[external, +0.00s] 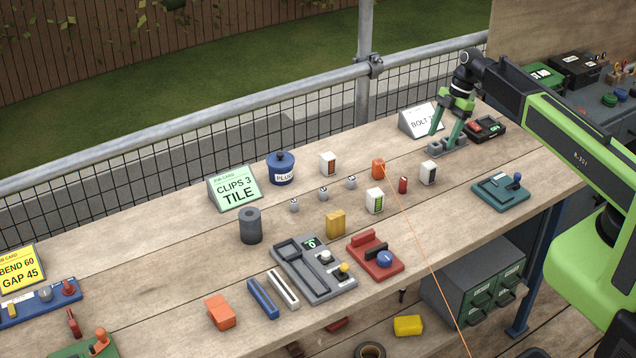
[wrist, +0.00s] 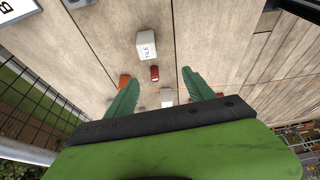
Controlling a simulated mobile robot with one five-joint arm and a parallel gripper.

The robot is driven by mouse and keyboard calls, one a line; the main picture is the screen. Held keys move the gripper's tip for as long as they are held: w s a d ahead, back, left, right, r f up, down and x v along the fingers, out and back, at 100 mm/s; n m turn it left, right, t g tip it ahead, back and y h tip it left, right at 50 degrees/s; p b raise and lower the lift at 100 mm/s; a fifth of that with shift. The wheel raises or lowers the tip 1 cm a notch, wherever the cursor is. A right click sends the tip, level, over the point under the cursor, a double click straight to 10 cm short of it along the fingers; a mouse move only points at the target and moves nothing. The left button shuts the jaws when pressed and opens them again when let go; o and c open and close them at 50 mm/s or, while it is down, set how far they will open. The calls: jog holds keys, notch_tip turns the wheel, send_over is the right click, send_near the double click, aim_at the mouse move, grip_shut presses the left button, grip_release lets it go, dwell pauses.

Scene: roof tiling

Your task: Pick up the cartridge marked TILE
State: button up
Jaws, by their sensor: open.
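The cartridge marked TILE is a white block (wrist: 149,46) in the upper middle of the wrist view, its lettering facing up the picture. By its neighbours, it matches the white block (external: 428,172) right of the small red cylinder in the external view, where its label is unreadable. My gripper (external: 444,138) is open above the far right of the bench, behind the block and to its right. In the wrist view, my green fingers (wrist: 160,76) are spread apart with nothing held, and the block appears beyond their tips.
A small red cylinder (external: 403,185) stands close to the block, with an orange block (external: 378,168) beyond. Other white blocks (external: 375,200) (external: 327,164) stand further left. A grey fixture (external: 446,149) sits below my fingers. The BOLT card (external: 421,121) and a mesh fence are behind.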

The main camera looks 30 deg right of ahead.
send_near(423, 179)
jog(key=f+b, duration=0.1)
jog(key=b, duration=0.4)
jog(key=s+f+b, duration=0.1)
jog(key=f+b, duration=0.1)
jog(key=b, duration=0.4)
jog(key=shift+d+m, duration=0.15)
jog(key=shift+m, duration=0.25)
jog(key=shift+w+a+f, duration=0.1)
jog(key=shift+a+f, duration=0.05)
jog(key=shift+a, duration=0.1)
jog(key=b+x, duration=0.5)
jog(key=shift+w+a, duration=0.4)
jog(key=shift+r, duration=0.25)
jog(key=shift+c, duration=0.3)
grip_shut()
jog(key=shift+r+p, duration=0.1)
jog(key=shift+p, duration=0.25)
